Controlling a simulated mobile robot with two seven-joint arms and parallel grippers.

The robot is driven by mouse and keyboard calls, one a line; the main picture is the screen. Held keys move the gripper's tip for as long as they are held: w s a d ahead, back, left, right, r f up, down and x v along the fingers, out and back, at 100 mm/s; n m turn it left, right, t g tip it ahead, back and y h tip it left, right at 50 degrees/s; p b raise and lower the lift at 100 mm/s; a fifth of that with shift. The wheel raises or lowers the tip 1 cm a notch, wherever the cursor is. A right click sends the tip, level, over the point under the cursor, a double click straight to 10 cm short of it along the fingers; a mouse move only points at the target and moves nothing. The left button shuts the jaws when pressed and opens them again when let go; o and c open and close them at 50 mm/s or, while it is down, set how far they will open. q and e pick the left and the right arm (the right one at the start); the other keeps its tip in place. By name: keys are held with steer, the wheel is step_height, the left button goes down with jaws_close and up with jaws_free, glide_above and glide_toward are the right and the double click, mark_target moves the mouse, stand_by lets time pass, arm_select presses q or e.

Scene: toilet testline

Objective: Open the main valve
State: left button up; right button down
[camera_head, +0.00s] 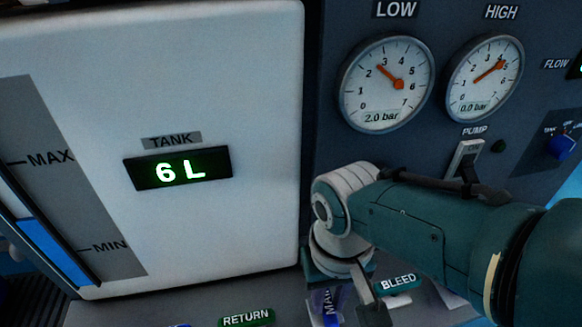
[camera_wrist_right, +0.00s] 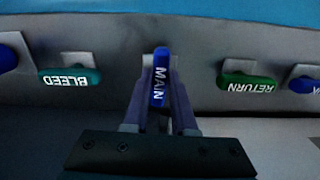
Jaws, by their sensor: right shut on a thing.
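The main valve handle (camera_wrist_right: 160,85), a blue lever marked MAIN, sits between the fingers of my right gripper (camera_wrist_right: 159,92) in the right wrist view. The fingers are shut on it, one on each side. The handle runs up and down in that view, while the neighbouring levers lie sideways. In the head view the MAIN handle (camera_head: 328,303) shows at the bottom edge, partly hidden by my gripper. My right arm comes in from the right above it. My left gripper is not in view.
Green BLEED (camera_head: 398,281) and RETURN (camera_head: 246,318) levers flank the main valve. A white tank (camera_head: 230,90) reads 6 L. The LOW gauge (camera_head: 386,83) reads 2.0 bar and the HIGH gauge (camera_head: 484,78) 0.0 bar. A PUMP switch (camera_head: 466,158) is below them.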

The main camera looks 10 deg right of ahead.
mark_target(329, 304)
steer(key=shift+f+n, duration=0.1)
steer(key=shift+n, duration=0.3)
steer(key=c, duration=0.7)
jaws_free()
step_height(329, 304, up, 10)
steer(key=p, duration=0.9)
